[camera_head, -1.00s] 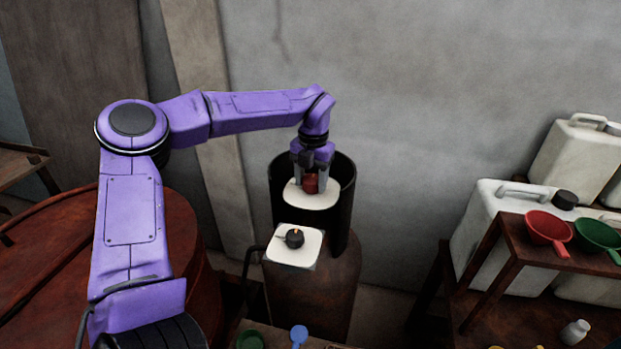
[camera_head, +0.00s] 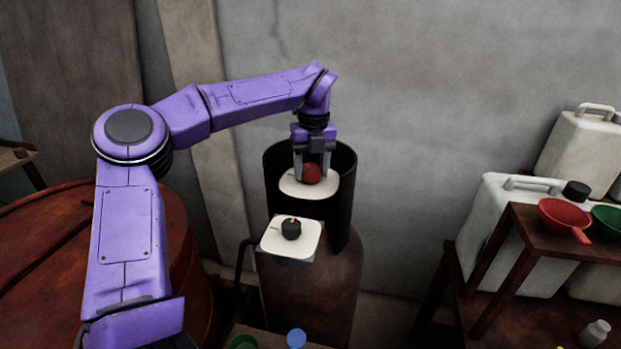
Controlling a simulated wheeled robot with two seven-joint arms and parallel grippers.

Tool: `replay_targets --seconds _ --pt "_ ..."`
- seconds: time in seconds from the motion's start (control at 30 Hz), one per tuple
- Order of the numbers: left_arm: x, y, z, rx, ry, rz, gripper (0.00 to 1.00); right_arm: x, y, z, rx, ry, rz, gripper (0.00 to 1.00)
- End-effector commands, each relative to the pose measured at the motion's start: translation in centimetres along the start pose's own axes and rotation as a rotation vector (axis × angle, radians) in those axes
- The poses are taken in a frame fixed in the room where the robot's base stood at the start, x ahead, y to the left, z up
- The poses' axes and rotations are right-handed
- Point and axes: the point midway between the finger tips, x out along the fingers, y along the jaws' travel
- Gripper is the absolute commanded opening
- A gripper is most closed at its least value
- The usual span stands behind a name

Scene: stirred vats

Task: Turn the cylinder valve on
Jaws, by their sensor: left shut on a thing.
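The cylinder valve is a round red knob (camera_head: 311,174) on a white plate (camera_head: 309,187), inside a dark open-fronted collar (camera_head: 341,205) on top of a rusty brown gas cylinder (camera_head: 325,285). My left gripper (camera_head: 312,172) points down over the valve with its fingers shut on the red knob. The fingers partly cover the knob. A black knob (camera_head: 291,229) with a small orange mark sits on a second white plate (camera_head: 271,246) in front of the collar. My right gripper is not in the view.
A large rusty vat (camera_head: 50,265) stands at the left. A grey wall (camera_head: 430,100) stands behind the cylinder.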

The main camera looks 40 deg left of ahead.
Motion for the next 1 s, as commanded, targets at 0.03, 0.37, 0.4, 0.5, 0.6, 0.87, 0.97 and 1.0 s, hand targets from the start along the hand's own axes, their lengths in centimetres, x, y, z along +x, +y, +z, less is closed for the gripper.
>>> replay_targets --seconds 0.03,0.37,0.4,0.5,0.6,0.87,0.97,1.0 --pt "0.5 0.0 0.3 -0.043 -0.010 -0.004 0.25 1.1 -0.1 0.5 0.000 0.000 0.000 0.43" --pt "0.5 -0.1 0.4 -0.358 0.000 -0.005 0.25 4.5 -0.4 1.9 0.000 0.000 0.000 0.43" --pt "0.5 -0.1 0.4 -0.397 0.003 -0.005 0.25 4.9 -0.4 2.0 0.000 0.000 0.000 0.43" --pt "0.4 -0.1 0.5 -0.490 0.007 -0.005 0.25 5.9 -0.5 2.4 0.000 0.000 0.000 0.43" --pt "0.4 -0.1 0.5 -0.576 0.010 -0.005 0.25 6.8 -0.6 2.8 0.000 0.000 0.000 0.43" --pt "0.3 -0.1 0.5 -0.761 0.019 -0.005 0.25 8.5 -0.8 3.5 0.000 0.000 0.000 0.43" --pt "0.2 -0.1 0.5 -0.811 0.021 -0.004 0.25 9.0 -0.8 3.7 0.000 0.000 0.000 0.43" --pt "0.2 -0.1 0.6 -0.828 0.021 -0.004 0.25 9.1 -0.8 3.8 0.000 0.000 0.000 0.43"
